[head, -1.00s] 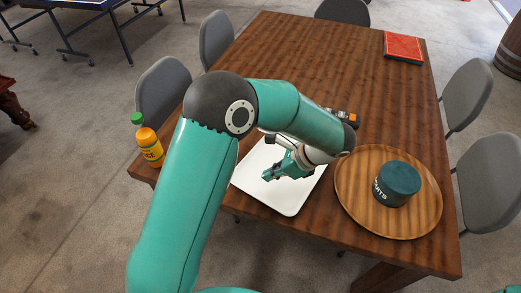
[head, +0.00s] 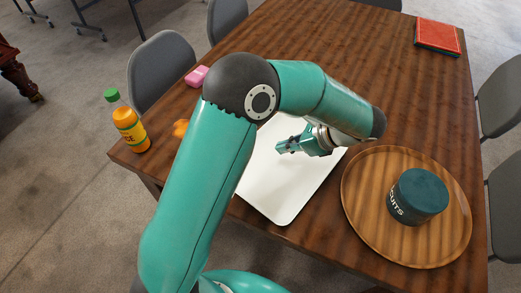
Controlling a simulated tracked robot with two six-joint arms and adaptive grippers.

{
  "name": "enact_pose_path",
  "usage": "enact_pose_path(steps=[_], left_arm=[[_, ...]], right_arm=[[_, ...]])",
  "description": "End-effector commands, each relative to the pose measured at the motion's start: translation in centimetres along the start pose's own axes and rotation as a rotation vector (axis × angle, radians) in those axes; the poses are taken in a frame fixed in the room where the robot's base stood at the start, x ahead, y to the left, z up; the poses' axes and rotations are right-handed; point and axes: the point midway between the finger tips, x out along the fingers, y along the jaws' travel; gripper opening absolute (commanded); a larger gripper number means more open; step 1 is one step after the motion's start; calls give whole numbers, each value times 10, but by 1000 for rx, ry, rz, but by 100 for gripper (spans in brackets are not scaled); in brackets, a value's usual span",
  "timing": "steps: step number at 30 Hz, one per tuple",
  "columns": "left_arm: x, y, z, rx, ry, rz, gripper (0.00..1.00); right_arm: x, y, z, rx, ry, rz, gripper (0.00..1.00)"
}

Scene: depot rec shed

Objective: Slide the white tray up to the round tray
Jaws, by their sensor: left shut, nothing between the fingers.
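The white tray (head: 283,195) lies on the wooden table, partly hidden behind my left arm. The round wooden tray (head: 365,225) is just to its right; a narrow strip of bare table shows between their near parts. A dark teal biscuit tin (head: 420,195) stands on the round tray. My left gripper (head: 283,147) is shut and empty, over the far part of the white tray with its fingers pointing left. I cannot tell whether it touches the tray. My right gripper is out of view.
A juice bottle (head: 129,128) stands at the table's left corner, with an orange item (head: 180,128) and a pink item (head: 196,76) nearby. A red book (head: 438,37) lies at the far right. Grey chairs (head: 168,80) surround the table. The table's far middle is clear.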

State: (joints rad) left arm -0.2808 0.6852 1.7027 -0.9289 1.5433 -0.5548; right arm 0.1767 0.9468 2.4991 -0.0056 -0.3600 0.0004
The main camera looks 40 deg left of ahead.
Motion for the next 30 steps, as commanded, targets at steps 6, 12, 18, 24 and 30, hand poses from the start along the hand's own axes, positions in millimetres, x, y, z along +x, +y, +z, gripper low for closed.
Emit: enact_pose_path(steps=[6,12,18,24,30], left_arm=[[18,-1,-3,7,-1,-2,0],[55,-1,-4,10,-2,-2,0],[96,-1,-4,9,-1,-2,0],[116,-2,15,7,1,-5,0],[124,-3,23,9,0,-8,0]], right_arm=[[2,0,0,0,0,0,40],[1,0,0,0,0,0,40],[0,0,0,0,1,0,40],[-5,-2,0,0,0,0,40],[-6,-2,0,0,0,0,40]])
